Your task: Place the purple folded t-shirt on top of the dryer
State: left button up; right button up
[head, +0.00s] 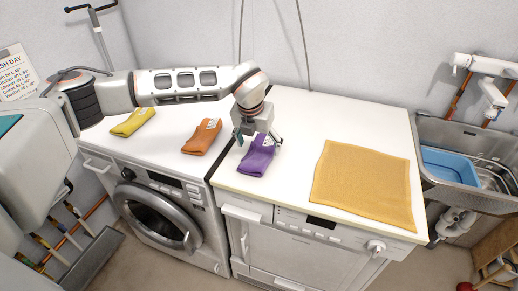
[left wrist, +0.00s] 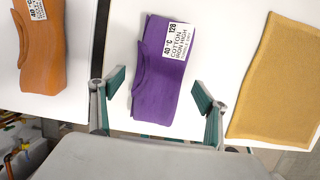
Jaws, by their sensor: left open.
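The purple folded t-shirt (head: 256,161) lies on the white top of the right-hand machine (head: 290,240), just right of the dark gap between two machines. The left-hand machine (head: 160,215) has a round door. No label shows which one is the dryer. My left gripper (head: 258,140) is open over the far end of the purple shirt. In the left wrist view the purple shirt (left wrist: 160,85), with a white label, lies between and beyond the spread fingers (left wrist: 158,95). I cannot tell the gripper's exact height above it. My right gripper is not in view.
An orange folded garment (head: 202,137) and a yellow one (head: 133,121) lie on the left machine's top. A tan mat (head: 365,180) lies on the right machine's top, with bare white surface around it. A metal sink (head: 440,130) holding a blue basin (head: 450,165) stands far right.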

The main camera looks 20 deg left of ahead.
pick_arm(q)
jog(key=v, duration=1)
jog(key=shift+b, duration=0.45)
jog(key=shift+d+f, duration=0.1)
jog(key=shift+f, duration=0.05)
